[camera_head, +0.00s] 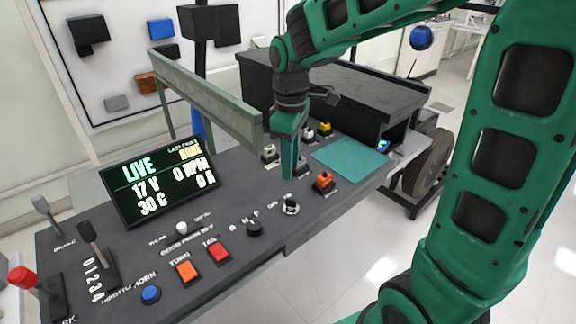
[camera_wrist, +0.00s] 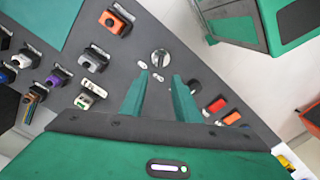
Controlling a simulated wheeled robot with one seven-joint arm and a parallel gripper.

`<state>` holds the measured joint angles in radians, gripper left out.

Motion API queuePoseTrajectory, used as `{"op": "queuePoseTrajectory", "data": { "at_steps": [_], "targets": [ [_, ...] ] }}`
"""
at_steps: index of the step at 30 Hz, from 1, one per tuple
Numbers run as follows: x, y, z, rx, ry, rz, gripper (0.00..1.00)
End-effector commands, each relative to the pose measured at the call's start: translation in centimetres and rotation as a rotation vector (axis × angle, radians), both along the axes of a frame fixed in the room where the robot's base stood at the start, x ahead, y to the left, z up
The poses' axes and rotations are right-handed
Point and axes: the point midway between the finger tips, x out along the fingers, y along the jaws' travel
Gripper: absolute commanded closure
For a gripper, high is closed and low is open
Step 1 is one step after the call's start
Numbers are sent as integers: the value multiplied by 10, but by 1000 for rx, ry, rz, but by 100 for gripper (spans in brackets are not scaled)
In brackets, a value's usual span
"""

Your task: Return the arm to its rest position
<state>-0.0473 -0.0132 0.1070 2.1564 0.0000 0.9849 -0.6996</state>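My green arm (camera_head: 500,140) rises on the right of the head view and bends over to the left above the console. My gripper (camera_head: 289,174) hangs pointing down over the grey console (camera_head: 240,255), near the teal mat (camera_head: 350,158). In the wrist view my gripper (camera_wrist: 160,80) has two green fingers standing apart with nothing between them. A round silver-and-black knob (camera_wrist: 160,58) lies beyond the fingertips on the panel. In the head view a similar knob (camera_head: 291,206) stands just below the fingers. I cannot tell the exact height of the fingertips above the panel.
A grey rail (camera_head: 200,95) and a dark box (camera_head: 330,85) stand behind the gripper. A display (camera_head: 160,180) tilts up at the left. Levers (camera_head: 88,232), an orange switch (camera_head: 323,181) and several buttons stand on the console. Open floor (camera_head: 340,260) lies in front.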

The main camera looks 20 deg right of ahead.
Motion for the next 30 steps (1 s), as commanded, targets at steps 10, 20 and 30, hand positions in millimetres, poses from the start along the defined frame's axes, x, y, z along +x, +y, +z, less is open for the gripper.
{"op": "queuePoseTrajectory", "data": {
  "at_steps": [10,20,30],
  "targets": [
    [-2,-3,0,-2,-1,-15,71],
    [-90,-108,12,-33,-13,-602,71],
    [-215,-171,-2,-7,3,-1292,71]
  ]
}}
